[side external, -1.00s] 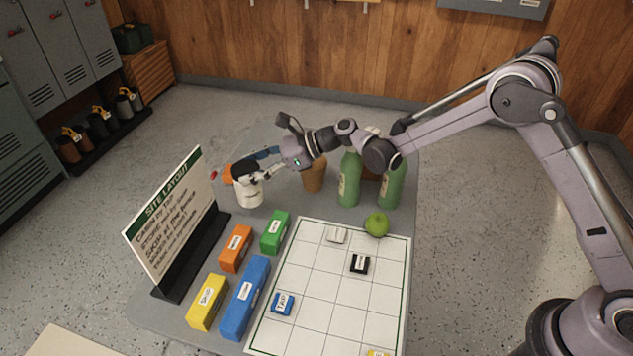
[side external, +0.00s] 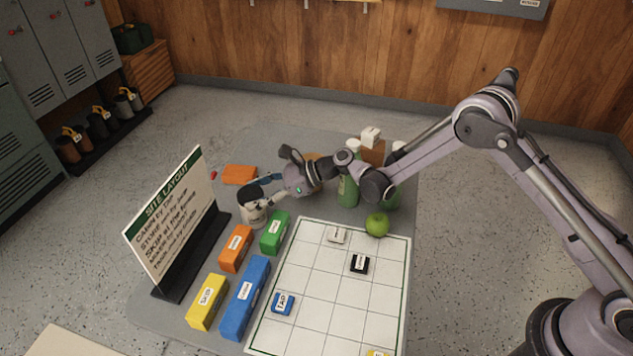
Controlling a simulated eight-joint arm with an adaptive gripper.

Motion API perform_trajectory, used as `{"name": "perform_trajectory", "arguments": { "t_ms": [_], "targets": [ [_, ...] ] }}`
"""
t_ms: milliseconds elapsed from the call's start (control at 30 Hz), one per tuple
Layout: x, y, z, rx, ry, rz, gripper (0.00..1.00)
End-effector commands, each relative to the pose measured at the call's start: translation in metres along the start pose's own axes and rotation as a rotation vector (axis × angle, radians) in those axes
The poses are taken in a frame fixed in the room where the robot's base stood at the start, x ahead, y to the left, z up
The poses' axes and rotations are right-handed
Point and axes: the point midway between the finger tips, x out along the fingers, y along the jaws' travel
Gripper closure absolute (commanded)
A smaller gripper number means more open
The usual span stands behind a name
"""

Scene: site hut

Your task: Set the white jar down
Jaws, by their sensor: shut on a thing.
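The white jar (side external: 253,217) is at the left back of the grey table, just behind the green block and right of the sign board. My gripper (side external: 257,196) is shut on its upper part, and dark fingers cover the top of the jar. The jar looks upright. I cannot tell whether its base touches the table.
A green block (side external: 275,233) and an orange block (side external: 236,248) stand close in front of the jar. The sign board (side external: 170,222) is to the left. An orange flat item (side external: 239,174) lies behind. Green bottles (side external: 348,190) and an apple (side external: 377,224) are to the right.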

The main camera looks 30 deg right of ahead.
Motion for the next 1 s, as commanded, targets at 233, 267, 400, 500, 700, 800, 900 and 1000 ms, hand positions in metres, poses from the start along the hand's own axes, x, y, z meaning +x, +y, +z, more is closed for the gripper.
{"name": "perform_trajectory", "arguments": {
  "t_ms": [233,267,400,500,700,800,900,1000],
  "targets": [
    [0.001,0.000,-0.002,0.000,0.000,0.000,0.18],
    [0.001,0.000,-0.002,0.000,0.000,0.000,0.18],
    [0.001,0.000,-0.001,0.000,0.000,0.000,0.18],
    [0.000,0.000,0.000,0.000,0.000,0.000,0.18],
    [-0.022,-0.001,0.001,0.002,0.000,-0.002,0.18],
    [-0.039,-0.001,0.001,0.001,0.000,-0.002,0.18],
    [-0.054,-0.001,0.001,0.001,0.000,-0.002,0.18],
    [-0.066,-0.001,0.001,0.001,0.000,-0.001,0.18]
  ]
}}
